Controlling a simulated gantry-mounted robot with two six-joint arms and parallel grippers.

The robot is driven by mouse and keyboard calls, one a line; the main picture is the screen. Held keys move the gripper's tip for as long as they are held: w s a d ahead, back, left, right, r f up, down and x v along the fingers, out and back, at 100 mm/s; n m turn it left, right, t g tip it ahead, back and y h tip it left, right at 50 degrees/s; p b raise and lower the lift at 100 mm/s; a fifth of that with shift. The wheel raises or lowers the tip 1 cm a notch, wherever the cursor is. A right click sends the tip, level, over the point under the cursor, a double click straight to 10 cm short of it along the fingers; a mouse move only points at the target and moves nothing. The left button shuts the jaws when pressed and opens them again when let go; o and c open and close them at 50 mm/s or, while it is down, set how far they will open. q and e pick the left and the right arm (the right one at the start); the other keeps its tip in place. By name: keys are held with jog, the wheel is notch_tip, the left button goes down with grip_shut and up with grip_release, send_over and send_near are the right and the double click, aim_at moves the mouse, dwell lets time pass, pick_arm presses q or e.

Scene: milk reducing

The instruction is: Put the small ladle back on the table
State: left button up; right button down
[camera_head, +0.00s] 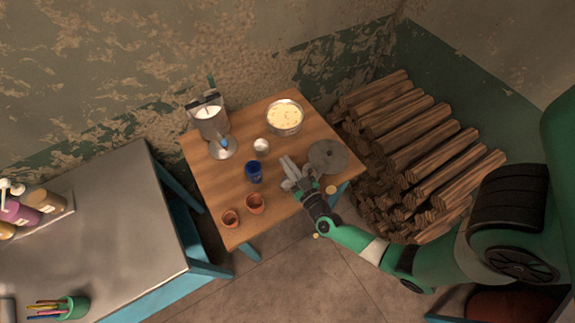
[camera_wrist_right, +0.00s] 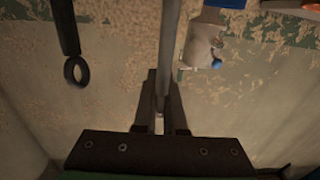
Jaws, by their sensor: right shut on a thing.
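My right gripper (camera_head: 290,168) reaches in from the lower right over the wooden table (camera_head: 190,150), left of a grey round disc. In the right wrist view, my right gripper (camera_wrist_right: 160,112) is shut on a slim grey rod (camera_wrist_right: 168,50) that runs up out of the picture. The rod looks like the handle of the small ladle; its bowl cannot be made out. I cannot tell from the head view how high the gripper is above the table. My left gripper is not in view.
Stacked logs (camera_head: 415,140) lie to the right.

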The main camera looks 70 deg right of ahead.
jog(key=shift+f, duration=0.2)
jog(key=c, duration=1)
grip_release()
jog(key=p+v, duration=0.2)
jog(key=v, duration=1)
jog(key=shift+r+p, duration=0.25)
jog(key=shift+p, duration=0.05)
